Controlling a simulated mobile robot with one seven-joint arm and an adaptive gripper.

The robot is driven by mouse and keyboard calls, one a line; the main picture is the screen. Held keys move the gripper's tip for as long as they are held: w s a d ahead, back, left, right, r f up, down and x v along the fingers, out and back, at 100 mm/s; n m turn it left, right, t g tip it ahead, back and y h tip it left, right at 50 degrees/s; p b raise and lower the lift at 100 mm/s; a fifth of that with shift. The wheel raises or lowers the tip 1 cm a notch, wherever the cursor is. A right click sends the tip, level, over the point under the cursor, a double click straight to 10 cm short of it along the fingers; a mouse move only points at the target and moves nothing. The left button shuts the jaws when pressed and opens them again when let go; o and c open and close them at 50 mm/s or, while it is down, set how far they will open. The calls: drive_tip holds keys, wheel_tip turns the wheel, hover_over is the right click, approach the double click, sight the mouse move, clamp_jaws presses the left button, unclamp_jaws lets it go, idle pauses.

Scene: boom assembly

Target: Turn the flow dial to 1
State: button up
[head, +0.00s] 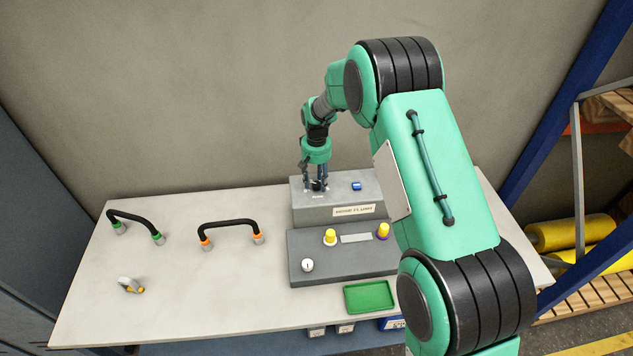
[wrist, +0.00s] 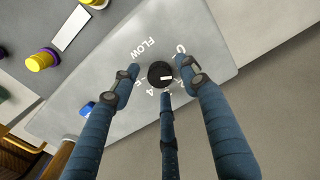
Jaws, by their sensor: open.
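The flow dial, a round black knob with a white pointer mark (wrist: 159,73), sits on the top face of the grey hose-flush box (head: 311,211). In the wrist view the word FLOW and several numbers are printed around it; 0 and 4 are legible, the rest are too small or hidden. My gripper (wrist: 161,82) is open, its blue fingers spread around the dial with visible gaps. In the head view my gripper (head: 317,186) points down over the left part of the box top, and its fingers mostly hide the dial.
A blue switch (head: 356,186) is right of the dial on the box top. The lower grey panel (head: 305,246) carries two yellow knobs and a white knob (head: 307,265). A green tray (head: 369,297) and two black hoses (head: 229,223) lie on the table (head: 190,305). A wall is behind.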

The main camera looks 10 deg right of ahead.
sight(317, 184)
wheel_tip(317, 184, up, 12)
drive_tip(key=shift+f, duration=0.25)
idle(0.3)
idle(0.4)
drive_tip(key=s+d+r+t+b, duration=0.1)
drive_tip(key=s+d+r+b, duration=0.2)
drive_tip(key=s+r, duration=0.7)
drive_tip(key=s+d+r+t+b, duration=0.25)
drive_tip(key=s+r, duration=0.45)
drive_tip(key=s, duration=0.4)
drive_tip(key=s+d+f+b, duration=0.1)
drive_tip(key=s+b, duration=0.1)
drive_tip(key=s, duration=0.7)
drive_tip(key=s+d+f+t+b, duration=0.1)
drive_tip(key=s+d+b, duration=0.1)
drive_tip(key=s, duration=0.7)
drive_tip(key=s+d+f+m+t+b, duration=0.1)
drive_tip(key=s+f+b, duration=0.1)
drive_tip(key=s, duration=0.7)
drive_tip(key=shift+s+d+b, duration=0.25)
drive_tip(key=shift+s+b, duration=0.1)
drive_tip(key=shift+b, duration=0.1)
drive_tip(key=shift+f, duration=0.1)
idle(0.8)
